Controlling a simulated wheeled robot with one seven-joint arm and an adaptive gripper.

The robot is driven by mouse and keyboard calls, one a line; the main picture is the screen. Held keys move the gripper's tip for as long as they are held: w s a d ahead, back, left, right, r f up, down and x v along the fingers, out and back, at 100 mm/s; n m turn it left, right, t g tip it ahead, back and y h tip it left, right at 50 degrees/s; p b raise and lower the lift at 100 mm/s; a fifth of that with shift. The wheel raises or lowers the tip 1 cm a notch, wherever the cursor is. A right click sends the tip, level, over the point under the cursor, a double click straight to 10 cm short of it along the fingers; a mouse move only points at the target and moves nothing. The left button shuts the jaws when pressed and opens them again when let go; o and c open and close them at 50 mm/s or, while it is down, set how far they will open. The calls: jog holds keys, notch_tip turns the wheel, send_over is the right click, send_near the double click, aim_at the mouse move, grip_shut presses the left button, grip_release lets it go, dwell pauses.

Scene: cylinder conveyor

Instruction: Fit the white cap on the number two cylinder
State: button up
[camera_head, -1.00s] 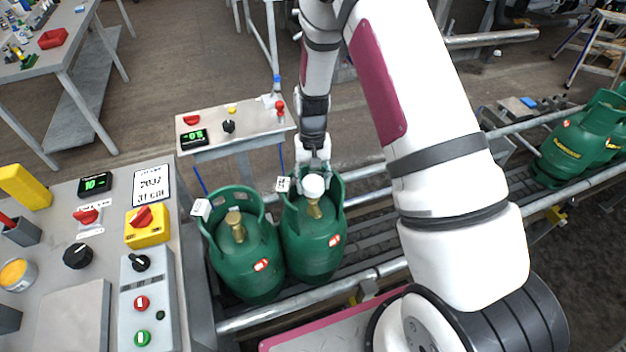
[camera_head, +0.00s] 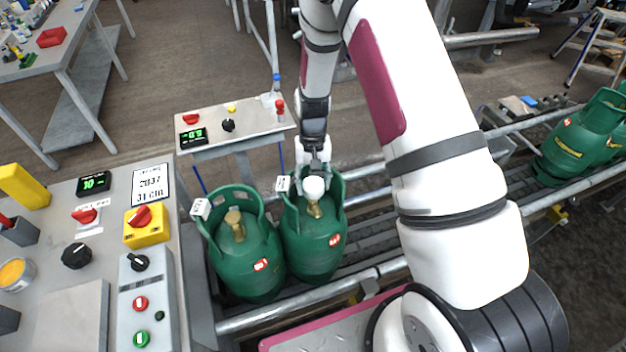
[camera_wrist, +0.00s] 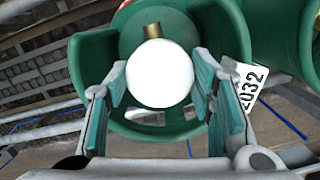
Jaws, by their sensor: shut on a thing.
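The white cap (camera_head: 314,187) is over the brass valve of the right-hand of two green cylinders (camera_head: 312,245) on the near conveyor. My gripper (camera_head: 313,178) reaches down inside that cylinder's collar. In the wrist view my gripper (camera_wrist: 160,85) is shut on the white cap (camera_wrist: 159,74), with a teal-padded finger on each side. Part of the brass valve (camera_wrist: 152,29) shows beyond the cap. Whether the cap is seated on the valve is hidden.
The left green cylinder (camera_head: 245,255) stands close beside, its brass valve uncapped. Conveyor rails (camera_head: 385,268) run alongside. A control panel (camera_head: 95,250) is at left, and a small table with knobs (camera_head: 240,122) stands behind. More green cylinders (camera_head: 575,145) are at far right.

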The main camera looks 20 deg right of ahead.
aim_at(313, 183)
jog(key=shift+f+b, duration=0.7)
jog(key=shift+f, duration=1.15)
jog(key=o, duration=1)
jog(key=shift+o, duration=0.2)
jog(key=r, duration=0.4)
jog(key=w+r, duration=0.1)
jog(key=r, duration=0.6)
jog(key=shift+w+d+r, duration=0.3)
jog(key=shift+w+r, duration=0.1)
